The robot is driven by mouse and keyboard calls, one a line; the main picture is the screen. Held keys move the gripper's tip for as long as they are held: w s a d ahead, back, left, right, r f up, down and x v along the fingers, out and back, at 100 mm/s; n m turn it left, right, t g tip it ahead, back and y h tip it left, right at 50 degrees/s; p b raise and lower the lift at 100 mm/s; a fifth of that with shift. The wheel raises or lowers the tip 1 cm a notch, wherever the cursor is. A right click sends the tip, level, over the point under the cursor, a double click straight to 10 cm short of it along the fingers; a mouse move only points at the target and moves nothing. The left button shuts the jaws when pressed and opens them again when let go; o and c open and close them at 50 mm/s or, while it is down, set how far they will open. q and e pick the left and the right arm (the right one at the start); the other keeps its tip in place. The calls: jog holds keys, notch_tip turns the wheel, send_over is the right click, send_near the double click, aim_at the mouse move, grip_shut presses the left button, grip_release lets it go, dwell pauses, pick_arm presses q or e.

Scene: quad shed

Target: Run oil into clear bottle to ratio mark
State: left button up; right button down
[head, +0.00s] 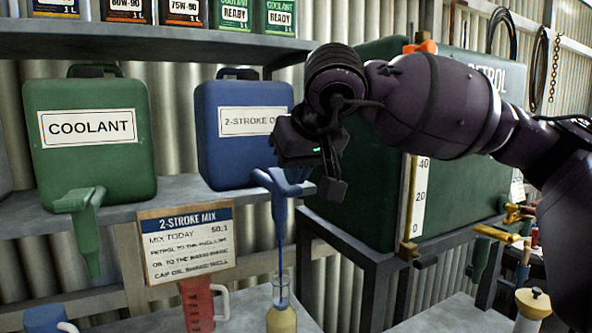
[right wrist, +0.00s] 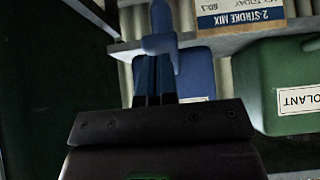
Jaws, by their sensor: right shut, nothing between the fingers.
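The blue 2-stroke oil container (head: 222,160) sits on the shelf, its blue tap (head: 276,183) at the front. A thin blue line (head: 281,240) runs from the tap down into the neck of the clear bottle (head: 281,318); I cannot tell whether it is oil or a tube. The bottle is upright, with yellowish liquid low in view; its base is cut off and no ratio mark is readable. My right gripper (head: 331,187) is shut and empty, close to the right of the tap. In the right wrist view the tap (right wrist: 163,45) appears just beyond the fingers (right wrist: 155,85). My left gripper is out of view.
A green coolant container (head: 90,150) with its own tap (head: 85,220) stands left. A 2-stroke mix sign (head: 188,240) hangs below the shelf, above a red jug (head: 196,303). The large green petrol tank (head: 375,215) with a level scale (head: 419,195) stands right, behind my right arm.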

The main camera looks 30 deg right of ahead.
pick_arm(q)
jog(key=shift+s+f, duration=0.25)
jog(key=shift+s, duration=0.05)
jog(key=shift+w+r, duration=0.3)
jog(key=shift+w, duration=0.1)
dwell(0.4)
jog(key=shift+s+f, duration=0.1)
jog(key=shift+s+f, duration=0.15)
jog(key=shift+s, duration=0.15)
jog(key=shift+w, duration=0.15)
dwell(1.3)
